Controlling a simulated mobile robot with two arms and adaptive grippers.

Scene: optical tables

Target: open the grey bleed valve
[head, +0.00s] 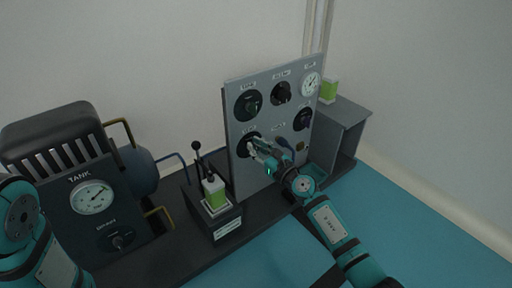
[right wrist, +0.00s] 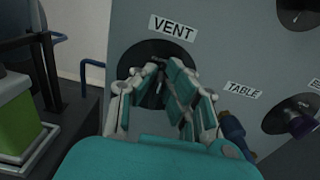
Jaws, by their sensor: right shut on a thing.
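The grey panel (head: 231,135) stands upright on the bench. Its VENT valve, which I take for the grey bleed valve (right wrist: 128,62), has a dark round plate under a VENT label in the right wrist view. In the head view, this valve (head: 241,146) is at the panel's lower left. My right gripper (right wrist: 160,85) is at the front of this plate, its fingers closed around the small grey handle, which they mostly hide. The gripper also shows in the head view (head: 257,147). My left arm shows at the left edge, but its gripper is out of view.
Other dials and knobs (head: 281,93) and a gauge (head: 310,84) share the panel. A TABLE label (right wrist: 243,90) and blue fitting (right wrist: 232,125) are right of the gripper. A box with a green-and-white block (head: 215,193) and a lever stands left. The TANK unit (head: 90,200) is further left.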

